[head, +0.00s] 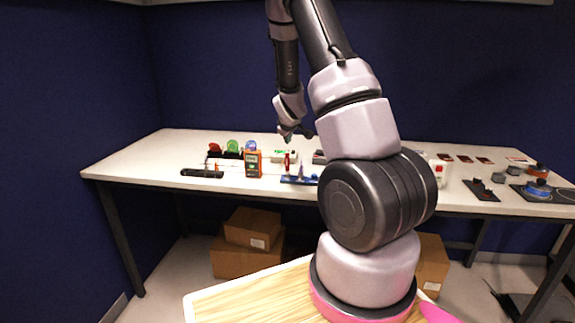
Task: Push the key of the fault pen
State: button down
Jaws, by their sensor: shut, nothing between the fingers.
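A long black pen-shaped thing (202,173) lies near the front edge of the white table, on its left half; it looks like the fault pen. A small reddish upright bit shows near its right end, but its key is too small to make out. My gripper (296,136) is shut and empty. It hangs in the air in front of the back wall, above the table's middle, up and to the right of the pen and clear of it.
An orange handheld meter (253,163) stands right of the pen. Red, green and blue round items (233,147) stand behind it. A blue holder (298,180) with upright tools is near the middle. Blue and black parts (538,189) lie at the far right. Cardboard boxes (246,248) sit below the table.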

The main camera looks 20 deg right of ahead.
jog(key=shift+r, duration=2.35)
jog(key=s+a+r+m+y, duration=0.25)
jog(key=s+a+r, duration=0.25)
jog(key=s+r, duration=0.4)
jog(key=s+a+r+m+y, duration=0.1)
jog(key=s+a+r+m, duration=0.2)
jog(key=s+a+r, duration=0.4)
jog(key=s+a+r+m+y, duration=0.1)
jog(key=s+a+r, duration=0.1)
jog(key=s, duration=0.8)
jog(key=s+a+r+m+g+y, duration=0.1)
jog(key=s+a+r+m, duration=0.1)
jog(key=s, duration=0.7)
jog(key=shift+s+a+r, duration=0.35)
jog(key=shift+a+r, duration=0.5)
jog(key=shift+a, duration=0.25)
